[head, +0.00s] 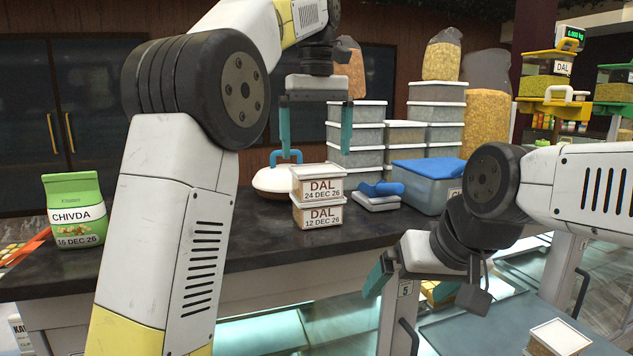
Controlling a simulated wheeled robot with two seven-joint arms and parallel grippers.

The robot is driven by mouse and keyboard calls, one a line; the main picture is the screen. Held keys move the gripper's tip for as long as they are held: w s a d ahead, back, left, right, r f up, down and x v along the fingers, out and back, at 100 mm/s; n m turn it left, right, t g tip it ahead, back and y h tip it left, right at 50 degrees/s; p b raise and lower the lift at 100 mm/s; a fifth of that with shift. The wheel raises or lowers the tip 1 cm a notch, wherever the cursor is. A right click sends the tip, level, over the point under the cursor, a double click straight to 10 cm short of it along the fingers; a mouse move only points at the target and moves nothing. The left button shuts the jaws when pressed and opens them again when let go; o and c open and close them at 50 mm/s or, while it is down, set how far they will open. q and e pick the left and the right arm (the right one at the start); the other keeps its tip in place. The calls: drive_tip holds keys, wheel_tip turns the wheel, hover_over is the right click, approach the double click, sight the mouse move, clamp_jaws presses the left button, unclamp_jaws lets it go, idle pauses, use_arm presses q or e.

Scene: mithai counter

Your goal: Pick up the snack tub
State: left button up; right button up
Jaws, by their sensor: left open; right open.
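Two small clear tubs with white lids stand stacked on the dark counter. The upper tub (319,184) is labelled DAL 24 DEC 26 and the lower tub (318,214) DAL 12 DEC 26. No label reads "snack", so I cannot tell which tub is meant. My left gripper (315,146) is open and empty, fingers pointing down, above and apart from the stacked tubs in the picture. My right gripper (408,288) is open and empty at the counter's front edge, lower right of the tubs, its far finger partly hidden.
A white domed thing with a blue handle (272,178) sits left of the tubs. Stacked grey tubs (356,135) and a blue-lidded bin (428,190) stand behind and right. A green CHIVDA bag (75,212) is far left. Another white-lidded tub (559,338) is lower right.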

sight(317, 169)
use_arm(q)
drive_tip(key=shift+w+f, duration=0.15)
drive_tip(key=shift+f, duration=3.25)
drive_tip(key=c, duration=1.2)
